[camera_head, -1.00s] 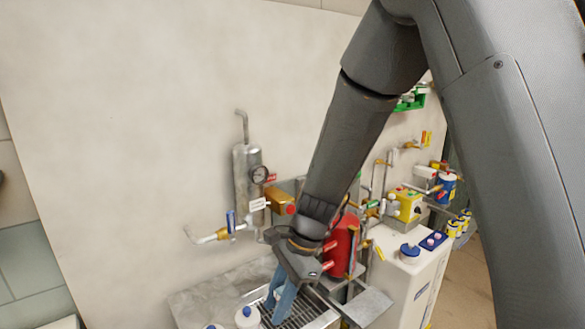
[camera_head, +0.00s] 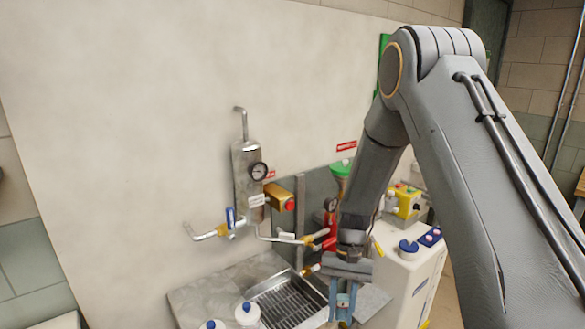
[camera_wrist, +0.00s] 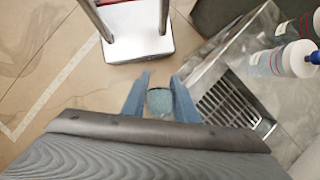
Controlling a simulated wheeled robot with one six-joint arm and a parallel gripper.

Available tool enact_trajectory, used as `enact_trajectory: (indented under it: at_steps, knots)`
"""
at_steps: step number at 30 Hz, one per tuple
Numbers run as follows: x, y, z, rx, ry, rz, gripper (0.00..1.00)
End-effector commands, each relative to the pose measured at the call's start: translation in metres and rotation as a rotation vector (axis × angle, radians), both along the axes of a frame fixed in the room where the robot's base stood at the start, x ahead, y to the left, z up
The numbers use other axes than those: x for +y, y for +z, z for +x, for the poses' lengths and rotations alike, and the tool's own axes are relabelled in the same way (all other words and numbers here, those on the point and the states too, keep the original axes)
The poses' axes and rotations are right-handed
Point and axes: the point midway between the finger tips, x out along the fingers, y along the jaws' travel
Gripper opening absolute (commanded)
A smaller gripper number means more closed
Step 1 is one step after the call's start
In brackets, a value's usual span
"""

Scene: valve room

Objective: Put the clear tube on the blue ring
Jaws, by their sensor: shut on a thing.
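My gripper (camera_wrist: 160,98) is shut on a round, grey-blue see-through thing (camera_wrist: 160,103), which looks like the clear tube seen end-on between the two blue fingers. In the head view my gripper (camera_head: 342,303) points down at the front right of the metal drain sink; the tube is hard to make out there. I cannot pick out a blue ring with certainty in either view.
The metal sink with a slotted grate (camera_head: 290,303) lies left of my gripper. White bottles with blue caps (camera_head: 247,314) stand at its front left. A white cabinet (camera_head: 412,275) stands to the right. Pipes and a gauge cylinder (camera_head: 247,180) are on the wall.

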Motion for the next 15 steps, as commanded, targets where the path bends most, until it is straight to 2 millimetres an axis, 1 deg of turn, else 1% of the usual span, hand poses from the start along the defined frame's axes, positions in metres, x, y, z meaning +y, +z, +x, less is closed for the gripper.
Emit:
enact_trajectory:
  at_steps: [1,3,9,15]
  knots:
    - [-0.015,-0.009,0.002,0.002,0.057,-0.001,0.00]
    - [-0.032,-0.019,0.005,0.001,0.132,0.000,0.00]
    - [-0.072,-0.041,0.007,0.001,0.304,0.000,0.00]
    - [-0.071,-0.059,0.013,-0.001,0.308,0.000,0.00]
